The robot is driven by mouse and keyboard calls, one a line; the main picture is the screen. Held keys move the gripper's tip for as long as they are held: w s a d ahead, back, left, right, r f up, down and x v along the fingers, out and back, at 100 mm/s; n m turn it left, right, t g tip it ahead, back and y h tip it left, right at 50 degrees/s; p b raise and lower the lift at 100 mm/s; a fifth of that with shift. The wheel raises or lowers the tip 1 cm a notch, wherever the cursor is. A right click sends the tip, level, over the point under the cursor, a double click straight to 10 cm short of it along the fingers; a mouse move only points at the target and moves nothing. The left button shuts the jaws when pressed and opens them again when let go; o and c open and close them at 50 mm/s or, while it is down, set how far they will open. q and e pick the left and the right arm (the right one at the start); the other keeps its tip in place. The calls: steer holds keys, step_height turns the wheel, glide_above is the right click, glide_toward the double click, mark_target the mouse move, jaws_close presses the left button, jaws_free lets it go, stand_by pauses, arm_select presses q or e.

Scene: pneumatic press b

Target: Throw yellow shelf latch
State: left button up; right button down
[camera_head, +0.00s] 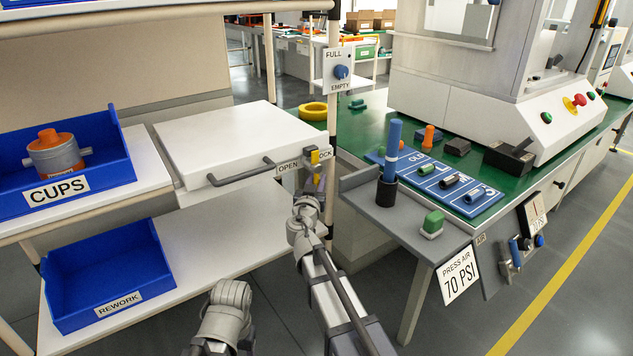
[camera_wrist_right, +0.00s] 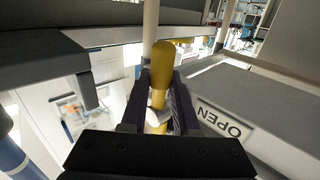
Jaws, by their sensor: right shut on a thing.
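In the right wrist view the yellow latch handle (camera_wrist_right: 160,88) stands between the two dark fingers. My right gripper (camera_head: 314,180) is at the latch, and in the wrist view its fingers (camera_wrist_right: 160,98) are closed around the handle. The latch's lower end and pivot are hard to make out. Grey links of my left arm show at the bottom of the head view, but its gripper does not.
The white box (camera_head: 235,135) has a grey bar handle (camera_head: 240,175) on its front, left of the latch. A shelf post rises beside the latch. The grey-edged workbench (camera_head: 385,215) with a blue cylinder (camera_head: 393,145) stands close on the right. Blue bins lie left.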

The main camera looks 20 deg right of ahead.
stand_by(0.6)
steer(key=shift+s+a+r+p, duration=0.1)
steer(key=shift+a+r+p, duration=0.1)
steer(key=shift+p, duration=0.45)
steer(key=shift+s+a+r+m+g+y+p, duration=0.2)
steer(key=shift+a+r+m+g+y+p, duration=0.45)
steer(key=shift+m+g+y+p, duration=1.7)
steer(key=shift+s+a+r+m+g+y+p, duration=0.25)
steer(key=shift+a+r+m+y+p, duration=0.7)
steer(key=shift+p, duration=2.85)
steer(key=shift+s+a+r+m+g+y+p, duration=0.3)
steer(key=shift+m+g+y+p, duration=0.95)
steer(key=shift+y+p, duration=1.3)
steer(key=shift+w+h+p, duration=0.1)
steer(key=shift+h+p, duration=0.35)
steer(key=shift+p, duration=0.15)
steer(key=c, duration=0.7)
jaws_free()
steer(key=shift+o, duration=0.2)
steer(key=shift+r, duration=0.15)
